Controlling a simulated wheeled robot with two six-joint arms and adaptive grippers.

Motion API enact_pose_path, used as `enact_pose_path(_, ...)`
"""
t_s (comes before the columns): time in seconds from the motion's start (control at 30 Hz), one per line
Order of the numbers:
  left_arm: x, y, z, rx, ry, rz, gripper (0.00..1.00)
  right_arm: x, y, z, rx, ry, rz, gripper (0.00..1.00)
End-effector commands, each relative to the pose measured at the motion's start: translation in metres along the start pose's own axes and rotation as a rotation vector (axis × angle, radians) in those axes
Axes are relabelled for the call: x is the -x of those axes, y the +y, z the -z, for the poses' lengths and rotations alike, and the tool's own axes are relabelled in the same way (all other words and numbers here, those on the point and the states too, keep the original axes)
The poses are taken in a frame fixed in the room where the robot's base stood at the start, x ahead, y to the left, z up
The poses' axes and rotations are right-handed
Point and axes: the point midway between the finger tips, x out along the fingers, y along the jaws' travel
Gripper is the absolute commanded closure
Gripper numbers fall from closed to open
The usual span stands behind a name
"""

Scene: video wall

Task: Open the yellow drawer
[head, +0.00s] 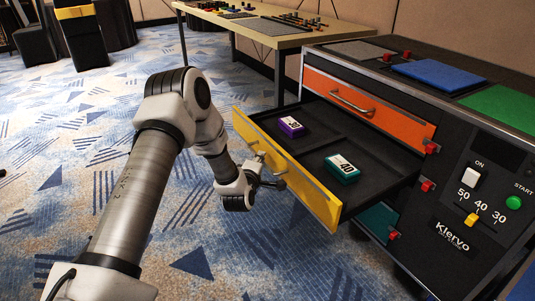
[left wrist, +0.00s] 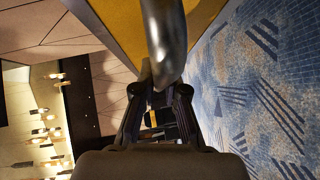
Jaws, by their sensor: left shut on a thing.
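The yellow drawer (head: 314,196) is pulled well out of the dark cabinet, and its inside shows. It also shows at the top of the left wrist view (left wrist: 112,22). My left gripper (head: 268,176) is at the front of the drawer, shut on its metal handle (left wrist: 164,38). In the left wrist view the handle passes between the fingers (left wrist: 158,92). The fingers hide part of the handle in the head view. My right gripper is not in view.
A purple box (head: 291,127) and a teal box (head: 342,168) marked 40 lie in the drawer. Above it is a shut orange drawer (head: 352,98); a teal drawer (head: 378,222) is below. The cabinet's right side carries switches and a green button (head: 513,202). Carpet in front is clear.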

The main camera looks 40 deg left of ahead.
Motion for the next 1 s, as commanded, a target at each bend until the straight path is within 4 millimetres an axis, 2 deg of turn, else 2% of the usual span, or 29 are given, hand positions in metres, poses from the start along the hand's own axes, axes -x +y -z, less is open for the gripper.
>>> enact_pose_path(0.3,0.021,-0.006,0.02,0.0,0.0,0.003,1.0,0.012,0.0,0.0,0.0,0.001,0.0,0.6)
enact_pose_path(0.77,0.023,-0.008,0.022,-0.001,-0.001,0.002,1.0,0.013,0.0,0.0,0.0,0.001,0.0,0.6)
enact_pose_path(0.8,0.023,-0.008,0.022,-0.001,-0.001,0.002,0.75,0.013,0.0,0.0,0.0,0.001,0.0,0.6)
enact_pose_path(0.83,0.023,-0.007,0.022,-0.001,-0.001,0.002,0.64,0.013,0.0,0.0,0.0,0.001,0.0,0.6)
enact_pose_path(1.0,0.023,-0.007,0.022,-0.001,-0.001,0.001,0.63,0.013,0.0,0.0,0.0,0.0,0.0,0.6)
